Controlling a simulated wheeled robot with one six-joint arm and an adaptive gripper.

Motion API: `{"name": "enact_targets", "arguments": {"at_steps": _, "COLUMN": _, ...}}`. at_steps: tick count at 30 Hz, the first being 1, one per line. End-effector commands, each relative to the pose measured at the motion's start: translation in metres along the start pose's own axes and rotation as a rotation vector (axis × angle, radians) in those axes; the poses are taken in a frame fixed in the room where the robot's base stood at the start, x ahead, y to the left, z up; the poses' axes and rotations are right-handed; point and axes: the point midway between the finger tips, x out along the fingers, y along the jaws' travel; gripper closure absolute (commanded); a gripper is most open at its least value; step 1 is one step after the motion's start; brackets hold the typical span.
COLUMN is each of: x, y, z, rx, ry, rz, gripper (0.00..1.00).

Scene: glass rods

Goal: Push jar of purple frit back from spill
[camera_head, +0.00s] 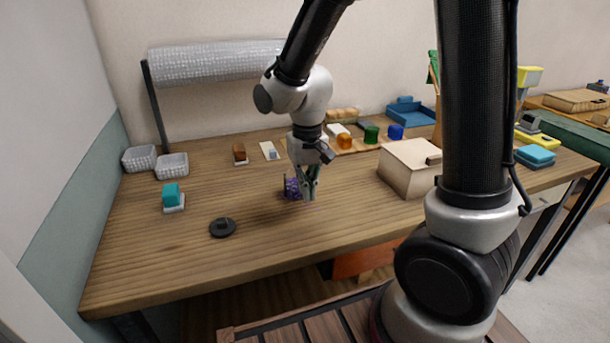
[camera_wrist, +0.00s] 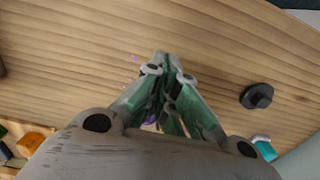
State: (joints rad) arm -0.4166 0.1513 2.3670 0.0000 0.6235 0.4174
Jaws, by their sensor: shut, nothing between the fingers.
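The jar of purple frit (camera_head: 291,188) stands on the wooden table (camera_head: 150,255), just left of my gripper and partly hidden by it. My gripper (camera_head: 310,197) is shut and empty, pointing down close beside the jar; I cannot tell whether they touch. In the wrist view, my shut fingertips (camera_wrist: 165,64) show over the wood. A bit of purple from the jar (camera_wrist: 151,119) shows between the finger links, the rest hidden. A few tiny purple specks of spilled frit (camera_wrist: 134,59) lie on the wood by the fingertips.
A black round disc (camera_head: 222,228) lies to the left front. A teal block on a small base (camera_head: 173,197) is farther left. A cream box (camera_head: 407,168) stands to the right. Several coloured pieces (camera_head: 371,134) are at the back. The front of the table is clear.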

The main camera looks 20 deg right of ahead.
Motion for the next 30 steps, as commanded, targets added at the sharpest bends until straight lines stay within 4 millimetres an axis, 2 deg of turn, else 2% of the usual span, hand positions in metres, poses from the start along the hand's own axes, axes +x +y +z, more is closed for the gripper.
{"name": "enact_targets", "arguments": {"at_steps": 1, "x": 0.012, "y": 0.001, "z": 0.001, "rx": 0.0, "ry": -0.007, "rz": 0.003, "gripper": 1.0}}
{"name": "enact_targets", "arguments": {"at_steps": 6, "x": 0.047, "y": 0.001, "z": 0.001, "rx": 0.0, "ry": -0.005, "rz": 0.002, "gripper": 1.0}}
{"name": "enact_targets", "arguments": {"at_steps": 9, "x": 0.046, "y": 0.0, "z": -0.018, "rx": 0.001, "ry": 0.002, "rz": -0.001, "gripper": 1.0}}
{"name": "enact_targets", "arguments": {"at_steps": 15, "x": 0.045, "y": 0.0, "z": -0.037, "rx": 0.0, "ry": 0.0, "rz": 0.0, "gripper": 1.0}}
{"name": "enact_targets", "arguments": {"at_steps": 27, "x": 0.045, "y": 0.0, "z": -0.04, "rx": -0.001, "ry": 0.0, "rz": 0.0, "gripper": 1.0}}
{"name": "enact_targets", "arguments": {"at_steps": 30, "x": 0.045, "y": 0.0, "z": -0.047, "rx": 0.0, "ry": 0.0, "rz": 0.0, "gripper": 1.0}}
